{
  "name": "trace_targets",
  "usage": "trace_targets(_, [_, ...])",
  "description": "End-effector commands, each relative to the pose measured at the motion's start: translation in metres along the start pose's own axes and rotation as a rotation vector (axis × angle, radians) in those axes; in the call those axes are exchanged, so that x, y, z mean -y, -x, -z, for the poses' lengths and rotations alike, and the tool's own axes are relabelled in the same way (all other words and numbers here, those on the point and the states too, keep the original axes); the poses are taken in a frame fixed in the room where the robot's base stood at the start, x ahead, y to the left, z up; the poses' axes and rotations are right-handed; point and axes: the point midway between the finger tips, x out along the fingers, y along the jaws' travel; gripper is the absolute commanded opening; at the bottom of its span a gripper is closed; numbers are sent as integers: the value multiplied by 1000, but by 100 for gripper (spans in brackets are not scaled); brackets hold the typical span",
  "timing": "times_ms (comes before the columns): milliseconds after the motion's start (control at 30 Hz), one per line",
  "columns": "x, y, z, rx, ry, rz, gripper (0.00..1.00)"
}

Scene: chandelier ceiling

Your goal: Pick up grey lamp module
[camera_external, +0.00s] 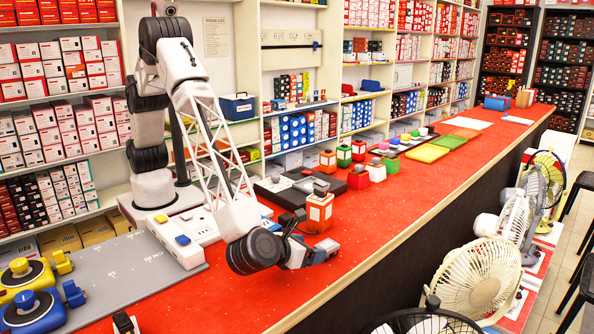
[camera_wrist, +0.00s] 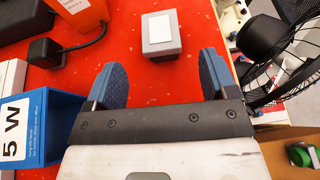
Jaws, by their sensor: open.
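A small grey block with a white top, which looks like the grey lamp module (camera_wrist: 161,36), lies on the red counter in the wrist view. My gripper (camera_wrist: 160,80) is open, its two blue-grey fingers apart with only red counter between them. The module lies beyond the fingertips, roughly centred on the gap and not touching either finger. In the external view my gripper (camera_external: 325,252) is low over the counter near its front edge. The module is hard to tell from the fingers there.
An orange box (camera_external: 319,210) stands close behind my gripper. A black block with a cable (camera_wrist: 46,53) and a blue "5 W" box (camera_wrist: 38,130) are at left in the wrist view. Fans (camera_external: 478,280) stand below the counter's edge. Red counter (camera_external: 400,200) is clear to the right.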

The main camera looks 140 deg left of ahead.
Motion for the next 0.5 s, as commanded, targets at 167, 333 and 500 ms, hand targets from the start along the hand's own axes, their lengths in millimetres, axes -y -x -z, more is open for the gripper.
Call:
trace_targets(167, [0,0,0,-1,0,-1,79])
trace_targets(333, [0,-5,0,-1,0,-2,79])
trace_targets(500, [-1,-19,0,-1,0,-3,79])
